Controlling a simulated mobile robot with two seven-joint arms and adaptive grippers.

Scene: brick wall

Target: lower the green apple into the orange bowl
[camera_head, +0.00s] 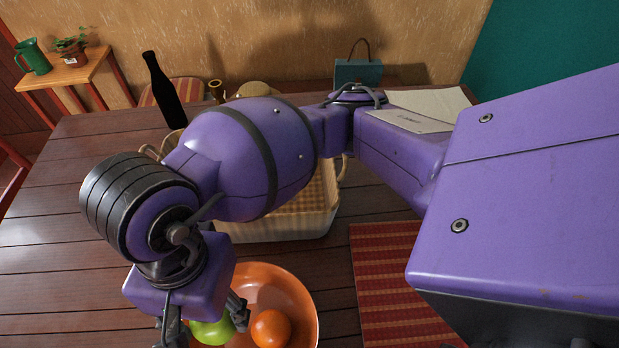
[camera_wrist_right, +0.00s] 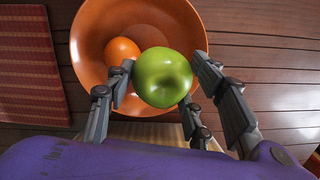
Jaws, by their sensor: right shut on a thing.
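The green apple (camera_head: 211,332) is between the fingers of my right gripper (camera_head: 203,325), which is shut on it. In the right wrist view the apple (camera_wrist_right: 163,77) sits between the gripper fingers (camera_wrist_right: 160,82), in front of the orange bowl (camera_wrist_right: 88,42). In the head view the apple shows at the left part of the orange bowl (camera_head: 307,300). I cannot tell whether the apple touches the bowl. An orange fruit (camera_head: 270,328) lies in the bowl, and it also shows in the right wrist view (camera_wrist_right: 121,50). My left gripper is not in view.
A pale basket (camera_head: 290,229) stands behind the bowl, partly hidden by my right arm. A red striped mat (camera_head: 385,270) lies right of the bowl. A dark bottle (camera_head: 163,92) and a teal bag (camera_head: 358,72) stand farther back. The table's left side (camera_head: 60,240) is clear.

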